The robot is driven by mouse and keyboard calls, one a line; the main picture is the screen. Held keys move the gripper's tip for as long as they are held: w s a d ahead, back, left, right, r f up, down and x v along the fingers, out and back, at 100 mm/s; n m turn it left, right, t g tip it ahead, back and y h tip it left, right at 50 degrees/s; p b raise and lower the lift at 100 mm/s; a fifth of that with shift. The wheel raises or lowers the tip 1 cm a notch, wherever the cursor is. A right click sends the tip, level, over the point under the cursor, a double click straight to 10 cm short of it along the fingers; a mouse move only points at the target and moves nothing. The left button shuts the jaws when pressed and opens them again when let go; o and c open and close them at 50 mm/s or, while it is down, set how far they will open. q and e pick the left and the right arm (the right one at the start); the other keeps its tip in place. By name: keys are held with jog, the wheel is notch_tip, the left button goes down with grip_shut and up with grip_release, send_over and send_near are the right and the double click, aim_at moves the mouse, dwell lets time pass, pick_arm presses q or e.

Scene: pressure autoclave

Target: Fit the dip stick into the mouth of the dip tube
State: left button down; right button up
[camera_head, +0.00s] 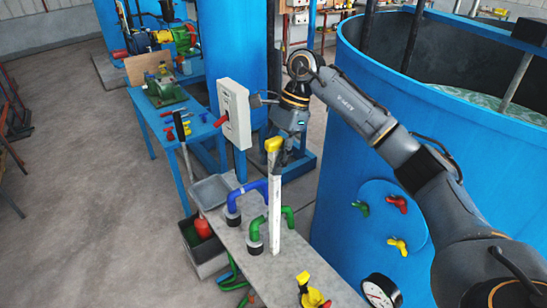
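A long white stick with a yellow top (274,200), which looks like the dip stick, is upright above the grey bench. Its lower end reaches down in the picture beside the green bent pipe; I cannot tell whether it touches the bench. My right gripper (284,153) points down right at the yellow top, its dark fingers against or just behind it. I cannot make out whether the fingers are closed on it. No mouth of a dip tube can be picked out clearly. My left gripper is out of view.
The bench (275,274) carries a blue bent pipe (247,190), a green bent pipe (257,226), a grey tray (212,190) and a yellow-topped item (311,294). A white control box (234,112) stands behind. The big blue tank (352,130) fills the right side.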

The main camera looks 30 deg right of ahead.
aim_at(280, 139)
jog(key=shift+o, duration=0.3)
jog(key=shift+r, duration=0.1)
jog(key=shift+r, duration=0.15)
jog(key=b+v, duration=0.1)
jog(key=v, duration=0.3)
jog(key=shift+w+d+r, duration=0.1)
jog(key=shift+r, duration=0.1)
jog(key=v, duration=0.6)
jog(key=shift+d+r, duration=0.25)
jog(key=shift+r, duration=0.4)
